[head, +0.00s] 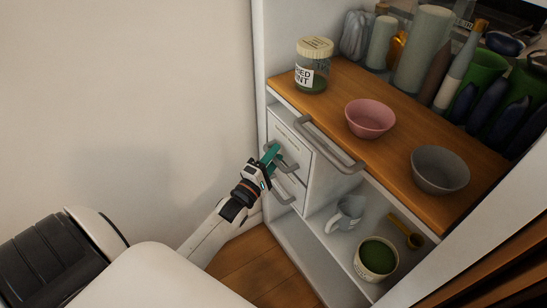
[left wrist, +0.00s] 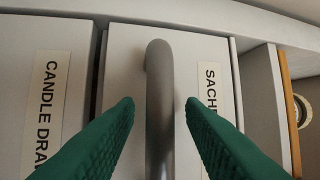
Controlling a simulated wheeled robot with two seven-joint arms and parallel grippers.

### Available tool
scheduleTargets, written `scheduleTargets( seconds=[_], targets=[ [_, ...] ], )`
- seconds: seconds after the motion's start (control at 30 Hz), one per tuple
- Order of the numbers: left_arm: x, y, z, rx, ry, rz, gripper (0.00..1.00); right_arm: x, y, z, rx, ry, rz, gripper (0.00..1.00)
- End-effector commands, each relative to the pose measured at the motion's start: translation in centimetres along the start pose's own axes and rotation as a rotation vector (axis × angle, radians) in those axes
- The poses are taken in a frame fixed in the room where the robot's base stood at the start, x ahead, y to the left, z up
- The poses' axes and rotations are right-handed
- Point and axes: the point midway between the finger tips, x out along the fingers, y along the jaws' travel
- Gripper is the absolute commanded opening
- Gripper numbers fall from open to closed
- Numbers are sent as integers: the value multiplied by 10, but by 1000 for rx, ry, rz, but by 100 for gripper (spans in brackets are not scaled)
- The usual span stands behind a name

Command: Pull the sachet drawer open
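The sachet drawer (head: 291,137) is the upper of two small white drawers at the left of the cabinet, and its front looks flush. In the left wrist view its label (left wrist: 208,90) is partly hidden by a green finger. Its grey bar handle (left wrist: 160,105) stands between the two green fingers of my left gripper (left wrist: 160,103). The fingers are open, with a gap visible on each side of the bar. In the head view my left gripper (head: 270,157) is at the upper drawer's handle (head: 286,162). My right gripper is not in view.
The candle drawer (left wrist: 45,90) lies directly below, with its own handle (head: 284,192). A larger handle (head: 330,148) juts out above at right. A jar (head: 313,66), a pink bowl (head: 370,118) and a grey bowl (head: 440,170) stand on the wooden top. A wall is at left.

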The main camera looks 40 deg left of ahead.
Motion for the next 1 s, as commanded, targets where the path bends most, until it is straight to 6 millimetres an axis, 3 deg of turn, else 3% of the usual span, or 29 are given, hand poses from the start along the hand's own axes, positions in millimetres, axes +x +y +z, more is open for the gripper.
scheduleTargets(
  seconds=[0.07, 0.27, 0.63, 0.9, 0.93, 1.0],
  targets=[
    [0, 0, 0, 0, 0, 0, 33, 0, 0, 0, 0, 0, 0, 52],
    [0, 0, 0, 1, 0, 0, 0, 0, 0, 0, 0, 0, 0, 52],
    [-4, -1, 1, 2, 0, 2, 0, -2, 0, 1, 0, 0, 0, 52],
    [-30, -8, 13, 3, -1, 6, 0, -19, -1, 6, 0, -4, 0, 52],
    [-35, -9, 14, 3, -1, 7, 0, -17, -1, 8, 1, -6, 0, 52],
    [-47, -12, 19, 4, -1, 8, 0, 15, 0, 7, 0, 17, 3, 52]
  ],
)
